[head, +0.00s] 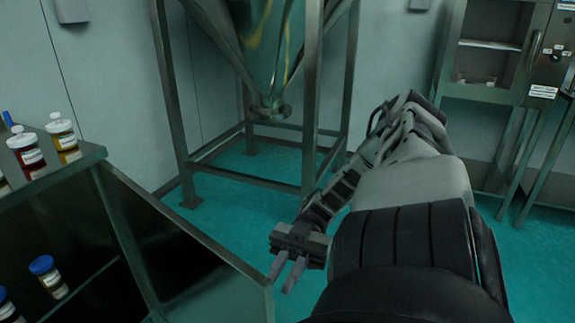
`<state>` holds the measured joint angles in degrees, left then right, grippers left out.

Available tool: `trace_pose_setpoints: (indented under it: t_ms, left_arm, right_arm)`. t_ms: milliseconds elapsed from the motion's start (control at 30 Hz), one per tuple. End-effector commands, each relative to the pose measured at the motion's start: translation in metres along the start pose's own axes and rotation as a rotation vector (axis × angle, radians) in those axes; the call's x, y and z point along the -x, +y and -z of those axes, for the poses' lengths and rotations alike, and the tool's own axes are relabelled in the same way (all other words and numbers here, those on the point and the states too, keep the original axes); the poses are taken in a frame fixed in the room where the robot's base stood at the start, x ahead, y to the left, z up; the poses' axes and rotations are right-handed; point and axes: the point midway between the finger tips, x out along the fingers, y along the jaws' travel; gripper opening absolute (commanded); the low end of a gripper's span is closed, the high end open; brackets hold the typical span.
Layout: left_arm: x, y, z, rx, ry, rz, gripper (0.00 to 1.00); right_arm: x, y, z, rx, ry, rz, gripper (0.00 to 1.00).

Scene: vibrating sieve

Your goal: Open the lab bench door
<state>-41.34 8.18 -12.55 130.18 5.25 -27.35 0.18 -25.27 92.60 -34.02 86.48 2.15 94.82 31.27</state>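The lab bench (65,170) stands at the left, with a grey top and a dark interior. Its door (215,267), a dark panel with a grey frame, stands swung outward from the bench, and shelf contents show behind it. My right gripper (280,285) is just right of the door's outer edge, fingers pointing down toward the lower left. Its two fingers are slightly apart with nothing seen between them. I cannot tell whether it touches the door. My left gripper is out of view.
Bottles (27,152) stand on the bench top, and blue-capped bottles (47,277) stand inside. A metal frame (311,100) holds a hopper (265,60) behind. A cabinet (488,92) stands at the right. Green floor (225,222) is clear between the bench and the frame.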

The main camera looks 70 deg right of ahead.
Motion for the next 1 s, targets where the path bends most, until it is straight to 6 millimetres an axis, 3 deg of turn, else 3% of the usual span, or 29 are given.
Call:
trace_pose_setpoints:
  t_ms: [33, 200, 433, 867, 1000]
  left_arm:
    - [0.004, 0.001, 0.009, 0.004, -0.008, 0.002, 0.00]
    - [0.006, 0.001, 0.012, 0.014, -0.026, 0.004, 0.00]
    - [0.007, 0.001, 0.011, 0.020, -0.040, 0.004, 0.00]
    - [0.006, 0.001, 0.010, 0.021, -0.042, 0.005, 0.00]
    - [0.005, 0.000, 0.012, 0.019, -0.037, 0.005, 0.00]
  right_arm:
    - [-0.011, -0.007, 0.013, -0.006, 0.005, 0.003, 0.17]
    - [-0.039, -0.023, 0.024, -0.004, 0.003, 0.001, 0.17]
    - [-0.059, -0.034, 0.030, -0.001, 0.002, -0.001, 0.17]
    - [-0.065, -0.035, 0.028, 0.003, 0.002, -0.008, 0.17]
    - [-0.092, -0.029, 0.008, 0.034, 0.014, -0.087, 0.17]
